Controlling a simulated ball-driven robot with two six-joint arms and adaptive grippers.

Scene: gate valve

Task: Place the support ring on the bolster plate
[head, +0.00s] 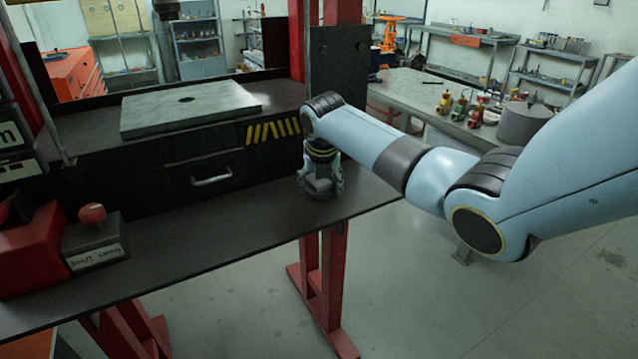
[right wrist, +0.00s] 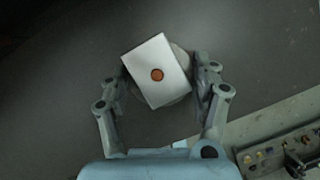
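The bolster plate (head: 175,112) is a pale grey slab with a dark central hole, lying on the dark press bed in the head view. My right gripper (head: 320,185) points down over the front ledge, right of the drawer. In the right wrist view its fingers (right wrist: 160,80) stand spread on both sides of a pale square block (right wrist: 150,58) with an orange centre. A round grey piece (right wrist: 183,98), perhaps the support ring, shows partly under this block. The gripper looks open, without clear contact. My left gripper is out of view.
A red box (head: 30,255) and a button box (head: 95,240) marked "SHUT OPEN" stand on the ledge at left. A press ram (head: 167,45) hangs behind the plate. A dark upright panel (head: 338,65) stands right of the bed. The middle of the ledge is clear.

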